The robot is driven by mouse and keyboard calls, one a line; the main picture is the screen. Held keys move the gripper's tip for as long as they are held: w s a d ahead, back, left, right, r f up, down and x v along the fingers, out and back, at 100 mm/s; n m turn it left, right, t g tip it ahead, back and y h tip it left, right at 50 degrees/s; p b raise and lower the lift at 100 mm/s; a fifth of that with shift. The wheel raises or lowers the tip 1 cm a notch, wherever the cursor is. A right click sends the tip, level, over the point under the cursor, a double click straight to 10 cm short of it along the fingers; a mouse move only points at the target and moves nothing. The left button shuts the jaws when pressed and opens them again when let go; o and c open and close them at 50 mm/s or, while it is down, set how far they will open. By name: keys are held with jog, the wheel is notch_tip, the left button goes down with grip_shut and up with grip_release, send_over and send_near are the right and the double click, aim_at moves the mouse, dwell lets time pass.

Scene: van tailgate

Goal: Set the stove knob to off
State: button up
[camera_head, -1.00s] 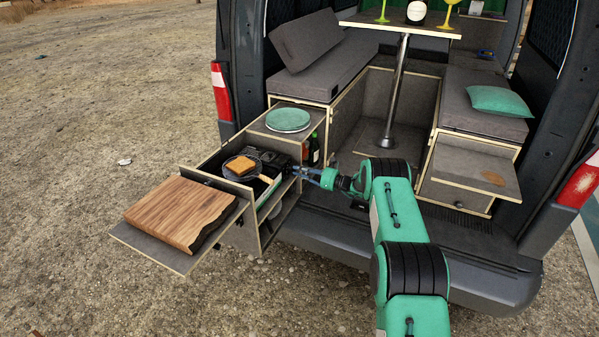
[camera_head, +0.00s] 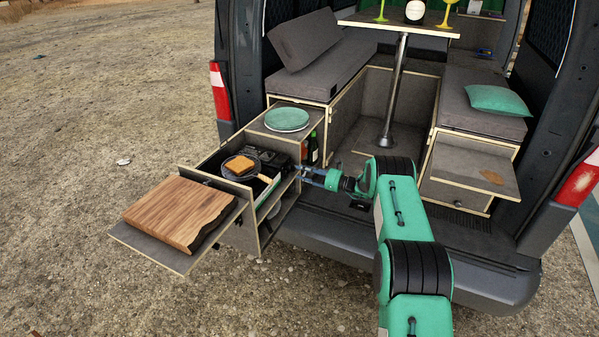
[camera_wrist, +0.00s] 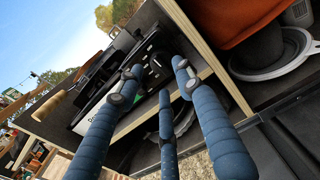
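The black camping stove (camera_head: 271,157) sits in the pulled-out drawer unit at the van's left rear. A pan (camera_head: 232,172) with a toast slice (camera_head: 240,164) stands on its left part. In the wrist view the stove's dark front panel (camera_wrist: 154,62) with pale marks lies just beyond my fingertips. I cannot clearly make out the knob or its setting there. My gripper (camera_head: 302,173) is to the right of the stove, apart from it. In the wrist view its blue fingers (camera_wrist: 156,80) are spread with nothing between them.
A wooden cutting board (camera_head: 178,212) lies on the drawer's outer shelf. A green plate (camera_head: 287,119) sits on the cabinet top behind the stove. Bottles (camera_head: 313,149) stand in the cabinet beside my gripper. In the wrist view a wooden-edged shelf (camera_wrist: 190,30) borders the stove closely.

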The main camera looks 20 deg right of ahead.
jog(key=v, duration=0.9)
jog(key=shift+s, duration=0.2)
jog(key=shift+d+r, duration=0.1)
